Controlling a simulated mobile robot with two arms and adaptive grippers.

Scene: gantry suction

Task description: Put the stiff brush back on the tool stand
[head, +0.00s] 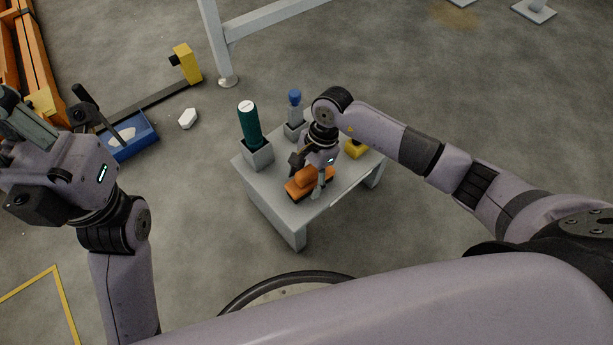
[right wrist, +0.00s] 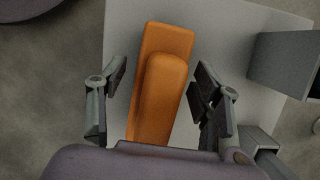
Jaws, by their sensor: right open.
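An orange brush (head: 306,183), which I take for the stiff brush, lies on the grey stand (head: 262,190). It has a flat orange block with a rounded grip on top; its underside is mostly hidden. My right gripper (head: 315,177) is over the brush. In the right wrist view the brush (right wrist: 163,85) lies between the spread fingers of the right gripper (right wrist: 160,78), with a gap on each side. My left gripper (head: 22,125) is raised at the left edge, away from the stand; its fingers are partly cut off.
The stand also carries a green cylinder (head: 249,124) in a grey holder, a blue-topped tool (head: 294,98) in another holder, and a yellow item (head: 355,149). A blue tray (head: 137,143) and a white block (head: 188,119) are on the floor. A grey frame post (head: 216,45) stands behind.

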